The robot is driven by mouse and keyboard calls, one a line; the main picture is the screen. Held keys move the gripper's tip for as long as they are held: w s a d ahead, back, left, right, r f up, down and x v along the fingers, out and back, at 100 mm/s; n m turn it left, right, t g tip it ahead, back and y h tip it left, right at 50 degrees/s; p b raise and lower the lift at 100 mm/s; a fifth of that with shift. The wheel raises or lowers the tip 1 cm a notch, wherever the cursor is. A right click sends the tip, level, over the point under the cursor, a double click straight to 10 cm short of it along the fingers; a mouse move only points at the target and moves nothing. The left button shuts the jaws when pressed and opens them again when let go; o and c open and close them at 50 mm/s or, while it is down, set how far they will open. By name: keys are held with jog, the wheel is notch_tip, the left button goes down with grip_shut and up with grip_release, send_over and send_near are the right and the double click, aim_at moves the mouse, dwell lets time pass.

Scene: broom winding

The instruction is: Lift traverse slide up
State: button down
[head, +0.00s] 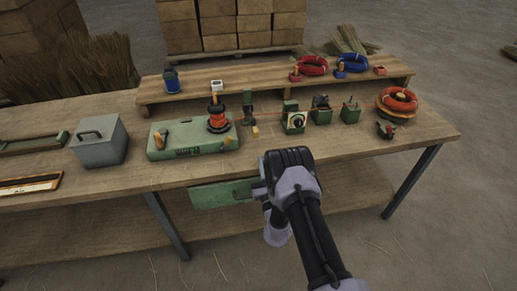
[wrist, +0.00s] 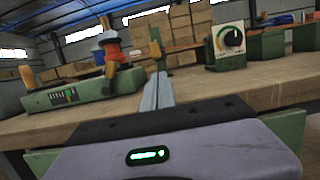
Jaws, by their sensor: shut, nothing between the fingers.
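A small upright green post with a dark part on it (head: 248,107), which looks like the traverse slide, stands on the bench right of an orange-wound spool (head: 217,114). In the wrist view the spool (wrist: 113,48) is left of my fingers, and a slim upright part (wrist: 157,40) shows just beyond their tips. My gripper (wrist: 158,78) is shut and empty, its grey fingers together and pointing over the bench top. In the head view its fingers are hidden by my dark wrist. I cannot tell how high the slide sits.
The spool stands on a green machine base (head: 185,149). A green box with a white dial (head: 294,121) stands right of the post; it also shows in the wrist view (wrist: 230,45). A small yellow block (head: 255,132) lies in front of the post. A raised shelf (head: 275,85) runs behind.

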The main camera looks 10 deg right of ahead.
aim_at(257, 134)
jog(key=b+x, duration=0.1)
jog(key=x, duration=0.6)
jog(key=shift+b, duration=0.35)
jog(key=shift+r+p, duration=1.15)
jog(key=shift+r, duration=0.8)
